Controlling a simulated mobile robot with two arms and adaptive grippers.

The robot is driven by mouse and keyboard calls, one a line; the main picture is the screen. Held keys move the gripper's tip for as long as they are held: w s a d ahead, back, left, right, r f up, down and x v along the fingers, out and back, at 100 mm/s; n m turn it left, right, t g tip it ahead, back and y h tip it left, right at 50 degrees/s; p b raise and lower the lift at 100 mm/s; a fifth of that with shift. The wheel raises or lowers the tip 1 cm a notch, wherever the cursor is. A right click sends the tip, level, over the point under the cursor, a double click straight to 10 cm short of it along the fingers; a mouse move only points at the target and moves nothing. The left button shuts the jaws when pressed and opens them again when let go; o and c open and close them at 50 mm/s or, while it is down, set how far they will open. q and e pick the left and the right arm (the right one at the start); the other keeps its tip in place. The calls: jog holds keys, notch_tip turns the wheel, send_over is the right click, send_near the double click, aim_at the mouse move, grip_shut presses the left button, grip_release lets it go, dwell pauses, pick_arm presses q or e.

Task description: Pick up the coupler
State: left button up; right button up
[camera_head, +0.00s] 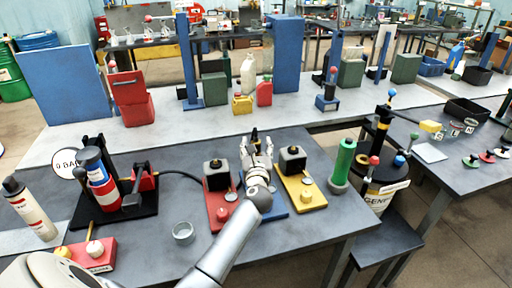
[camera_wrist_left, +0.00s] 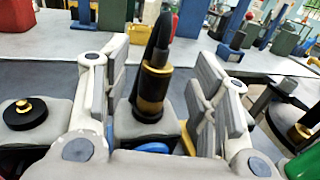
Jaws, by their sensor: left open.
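What looks like the coupler (camera_wrist_left: 153,88), a black upright piece with brass-coloured bands and a black curved upper part, stands between the fingers of my left gripper in the left wrist view. My left gripper (camera_head: 257,147) is open around it, with gaps showing on both sides. In the head view the gripper is over a blue base (camera_head: 274,207) on the grey table, and it hides most of the coupler. My right gripper is not in view.
A red base (camera_head: 215,222) with a dark-topped block stands left of the gripper, and a yellow base (camera_head: 313,200) with a similar block stands right. A green cylinder (camera_head: 342,162) stands farther right. A glass dish (camera_head: 183,232) is at the front left.

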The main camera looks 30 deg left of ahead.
aim_at(256, 141)
pick_arm(q)
jog(key=x, duration=0.4)
jog(key=shift+f, duration=0.1)
jog(key=c, duration=1.1)
grip_shut()
